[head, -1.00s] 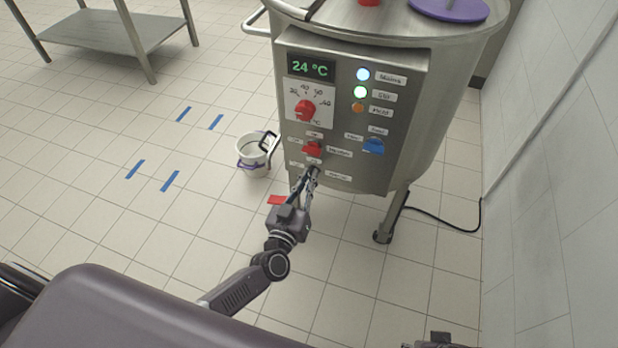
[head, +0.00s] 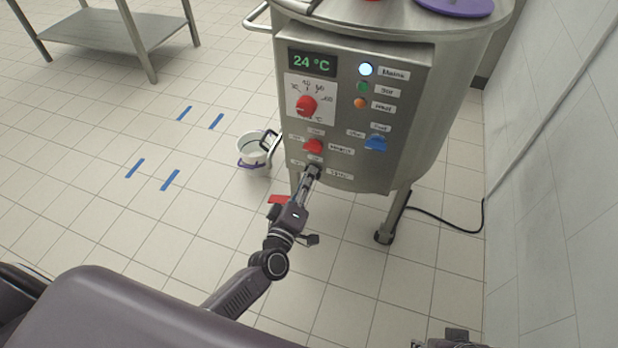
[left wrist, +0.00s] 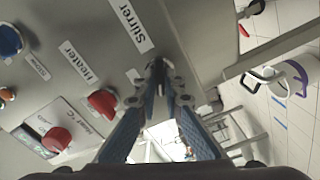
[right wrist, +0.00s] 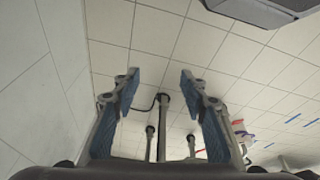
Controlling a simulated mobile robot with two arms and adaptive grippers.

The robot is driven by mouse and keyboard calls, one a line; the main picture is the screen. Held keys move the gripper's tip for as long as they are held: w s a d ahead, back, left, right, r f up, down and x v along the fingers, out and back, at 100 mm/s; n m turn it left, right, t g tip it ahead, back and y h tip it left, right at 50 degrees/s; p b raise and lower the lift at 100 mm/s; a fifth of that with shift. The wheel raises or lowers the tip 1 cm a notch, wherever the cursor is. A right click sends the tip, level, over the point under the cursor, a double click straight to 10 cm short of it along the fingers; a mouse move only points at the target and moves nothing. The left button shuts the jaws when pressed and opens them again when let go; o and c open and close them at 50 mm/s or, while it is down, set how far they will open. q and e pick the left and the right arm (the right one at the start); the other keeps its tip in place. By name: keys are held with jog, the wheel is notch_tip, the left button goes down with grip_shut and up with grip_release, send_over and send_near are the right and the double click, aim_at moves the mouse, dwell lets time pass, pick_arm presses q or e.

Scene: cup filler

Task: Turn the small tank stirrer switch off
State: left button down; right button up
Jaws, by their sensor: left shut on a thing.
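The small tank (head: 445,110) carries a steel control panel (head: 405,130). The stirrer switch (left wrist: 157,68) is a dark knob beside the "Stirrer" label (left wrist: 130,22) in the left wrist view, low on the panel. My left gripper (head: 312,173) is shut on this switch and hides most of it; its fingertips also show in the left wrist view (left wrist: 158,84). The "Stir" lamp (head: 362,87) is dark green and unlit. The "Mains" lamp (head: 366,69) glows white. My right gripper (right wrist: 159,76) is open and empty in the right wrist view, away from the panel.
A red heater knob (head: 314,146) sits just above the stirrer switch, with a red dial (head: 306,105) higher up and a blue knob (head: 376,143) to the right. A white bucket (head: 250,150) stands on the floor to the left. A wall (head: 560,150) bounds the right.

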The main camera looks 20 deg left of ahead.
pick_arm(q)
jog(key=n+b, duration=0.1)
jog(key=n, duration=0.4)
jog(key=shift+a+f, duration=0.1)
jog(key=shift+f, duration=0.05)
pick_arm(e)
jog(key=v, duration=0.5)
jog(key=shift+w, duration=0.1)
pick_arm(q)
jog(key=shift+b, duration=0.3)
pick_arm(e)
jog(key=shift+f, duration=0.15)
pick_arm(q)
jog(key=c, duration=2)
grip_release()
jog(key=shift+c, duration=0.2)
jog(key=shift+s, duration=0.15)
pick_arm(e)
jog(key=shift+w, duration=0.1)
pick_arm(q)
jog(key=s, duration=1.1)
jog(key=shift+s+a, duration=0.2)
jog(key=shift+s, duration=0.2)
